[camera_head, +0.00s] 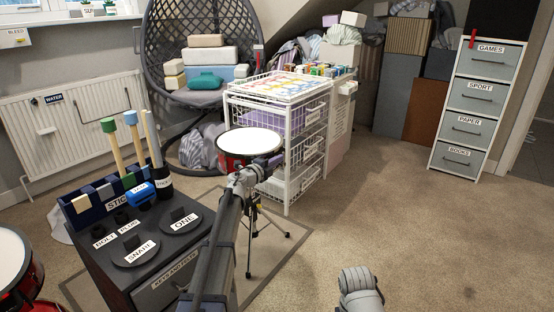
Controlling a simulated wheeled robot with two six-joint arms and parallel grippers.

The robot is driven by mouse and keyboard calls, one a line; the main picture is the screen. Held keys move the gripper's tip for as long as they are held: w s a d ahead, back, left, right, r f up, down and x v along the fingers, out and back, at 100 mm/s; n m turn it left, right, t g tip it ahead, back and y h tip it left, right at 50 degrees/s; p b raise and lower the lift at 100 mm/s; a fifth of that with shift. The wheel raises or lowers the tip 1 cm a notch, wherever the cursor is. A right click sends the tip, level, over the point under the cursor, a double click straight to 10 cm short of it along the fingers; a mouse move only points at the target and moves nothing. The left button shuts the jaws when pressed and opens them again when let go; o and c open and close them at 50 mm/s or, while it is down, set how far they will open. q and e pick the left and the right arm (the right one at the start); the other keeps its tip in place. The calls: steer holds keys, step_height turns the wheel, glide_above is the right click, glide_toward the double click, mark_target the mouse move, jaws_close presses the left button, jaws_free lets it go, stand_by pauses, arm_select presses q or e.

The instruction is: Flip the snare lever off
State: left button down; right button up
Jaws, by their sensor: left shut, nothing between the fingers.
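The snare drum (250,142) has a white head and a red shell and stands on a dark tripod stand in the middle of the view. My left gripper (270,162) is at the near right side of the drum, by its rim and shell. It is shut with nothing held. My left arm crosses in front of the stand and hides part of the drum's near side. The snare lever is too small or hidden to make out, and I cannot tell whether the gripper touches it. My right gripper is not visible.
A black cabinet (165,285) with labelled discs and a stick holder stands left of my left arm. A white wire drawer rack (286,196) stands close behind the drum. Another red drum (12,262) is at the lower left. The carpet (430,240) on the right is clear.

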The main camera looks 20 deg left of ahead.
mark_target(283, 152)
arm_select(q)
steer(key=w+r+g+p, duration=0.1)
steer(key=p, duration=0.3)
steer(key=w+d+r+g+y+p, duration=0.1)
steer(key=g+p, duration=0.1)
steer(key=p, duration=0.2)
steer(key=shift+w+r+p, duration=0.25)
steer(key=shift+w+p, duration=0.1)
steer(key=shift+w+f+g, duration=0.1)
steer(key=shift+f+g, duration=0.2)
steer(key=shift+f, duration=0.05)
steer(key=shift+w+f, duration=0.15)
steer(key=shift+w, duration=0.05)
steer(key=shift+w+d+b, duration=0.25)
steer(key=shift+w+b, duration=0.05)
steer(key=shift+w, duration=0.2)
